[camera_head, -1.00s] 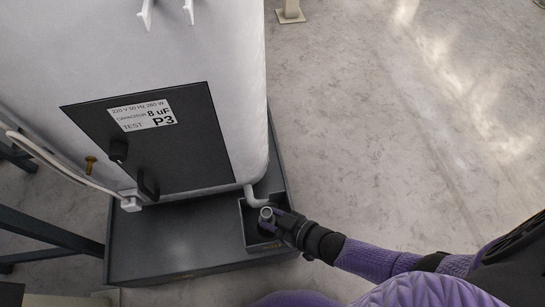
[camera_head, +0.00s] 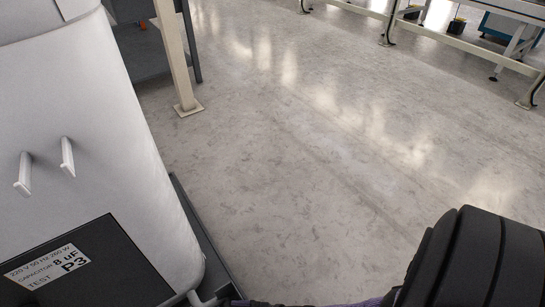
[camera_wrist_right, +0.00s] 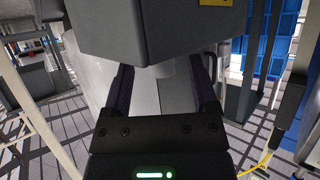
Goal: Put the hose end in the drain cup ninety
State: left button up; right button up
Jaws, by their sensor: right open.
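The white washer-like tank (camera_head: 95,150) with a dark panel (camera_head: 95,270) labelled P3 stands at the left in the head view. The pale hose (camera_head: 213,297) shows only as a short piece at the bottom edge, beside my right arm (camera_head: 350,304). In the right wrist view my right gripper (camera_wrist_right: 165,72) is open, and a pale grey tube, apparently the hose end (camera_wrist_right: 166,68), shows between its fingers. A dark grey box (camera_wrist_right: 150,35) with a yellow label, probably the drain cup, fills the top there. Its opening is hidden. My left gripper is out of view.
A dark tray edge (camera_head: 205,245) runs beside the tank. A beige post (camera_head: 178,60) stands on the floor behind it. The grey floor (camera_head: 300,170) to the right is clear, with bench frames (camera_head: 450,40) far back. A yellow cable (camera_wrist_right: 258,163) shows in the wrist view.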

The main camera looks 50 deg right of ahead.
jog(key=p+v, duration=0.4)
jog(key=v, duration=0.5)
jog(key=s+d+f+m+g+h, duration=0.1)
jog(key=s+d+f+g+h, duration=0.25)
jog(key=s, duration=0.65)
jog(key=s+d+f+m+g+h, duration=0.1)
jog(key=s+f+g+h, duration=0.1)
jog(key=s+f+g, duration=0.55)
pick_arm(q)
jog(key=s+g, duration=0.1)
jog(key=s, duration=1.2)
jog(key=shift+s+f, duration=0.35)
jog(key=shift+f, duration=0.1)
pick_arm(e)
jog(key=s+r+m+g+h, duration=0.1)
jog(key=s+r+g, duration=0.1)
jog(key=s, duration=1.6)
jog(key=shift+d+g+h, duration=0.35)
jog(key=shift+d+g, duration=0.1)
jog(key=shift+g, duration=0.35)
